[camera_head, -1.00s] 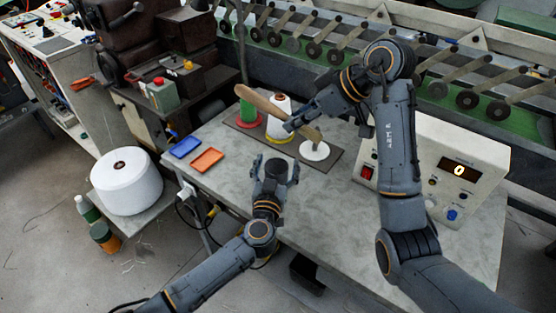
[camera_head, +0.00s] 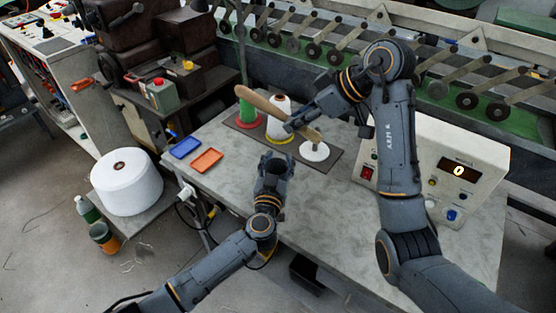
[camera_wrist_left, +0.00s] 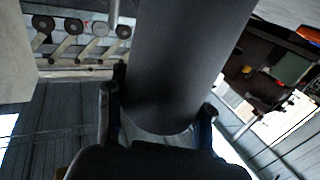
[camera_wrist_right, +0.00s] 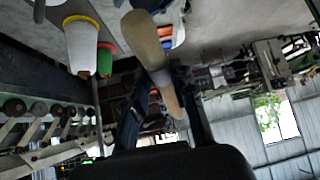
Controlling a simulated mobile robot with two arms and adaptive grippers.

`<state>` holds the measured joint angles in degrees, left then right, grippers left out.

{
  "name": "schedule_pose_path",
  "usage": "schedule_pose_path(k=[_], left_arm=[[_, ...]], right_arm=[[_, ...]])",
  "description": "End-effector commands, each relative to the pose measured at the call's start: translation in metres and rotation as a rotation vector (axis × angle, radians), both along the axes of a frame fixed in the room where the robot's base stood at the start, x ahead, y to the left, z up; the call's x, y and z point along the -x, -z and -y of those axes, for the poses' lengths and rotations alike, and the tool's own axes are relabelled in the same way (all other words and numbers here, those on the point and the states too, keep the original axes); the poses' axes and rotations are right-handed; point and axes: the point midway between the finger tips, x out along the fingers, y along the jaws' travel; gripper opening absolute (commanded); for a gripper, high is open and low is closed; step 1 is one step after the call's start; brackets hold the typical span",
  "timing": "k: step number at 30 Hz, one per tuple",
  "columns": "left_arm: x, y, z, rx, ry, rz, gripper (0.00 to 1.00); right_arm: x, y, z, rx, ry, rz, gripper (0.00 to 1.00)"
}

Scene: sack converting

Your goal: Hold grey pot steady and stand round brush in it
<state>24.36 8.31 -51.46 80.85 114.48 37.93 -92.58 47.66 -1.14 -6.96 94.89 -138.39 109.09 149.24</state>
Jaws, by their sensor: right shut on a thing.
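The round brush (camera_head: 262,102) shows as a long tan piece held tilted above the back of the table. My right gripper (camera_head: 306,119) is shut on it partway along; in the right wrist view the brush (camera_wrist_right: 147,42) passes between the fingers. The grey pot (camera_wrist_left: 180,60) is a large dark cylinder between the fingers of my left gripper (camera_wrist_left: 160,118) in the left wrist view. Whether both fingers press on it is unclear. In the head view my left gripper (camera_head: 275,163) is over the middle of the table, and the pot there is hard to tell from the gripper.
A dark mat (camera_head: 325,166) carries a green cone (camera_head: 247,112), a white cone (camera_head: 279,115) and a white round piece (camera_head: 314,151). Blue (camera_head: 186,147) and orange (camera_head: 206,160) trays lie to the left. A control box (camera_head: 435,165) stands at right. The table's front is clear.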

Motion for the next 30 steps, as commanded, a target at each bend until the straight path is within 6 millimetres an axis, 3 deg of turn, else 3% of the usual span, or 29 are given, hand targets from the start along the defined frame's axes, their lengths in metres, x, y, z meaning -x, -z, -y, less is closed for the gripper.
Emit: schedule_pose_path(k=[19,30], left_arm=[[0.000,0.001,0.000,-0.001,-0.001,-0.001,0.13],[0.000,0.001,0.000,-0.001,-0.001,-0.001,0.13]], right_arm=[[0.000,0.001,0.000,0.000,0.000,0.000,0.00],[0.000,0.026,0.000,0.001,0.001,-0.001,0.00]])
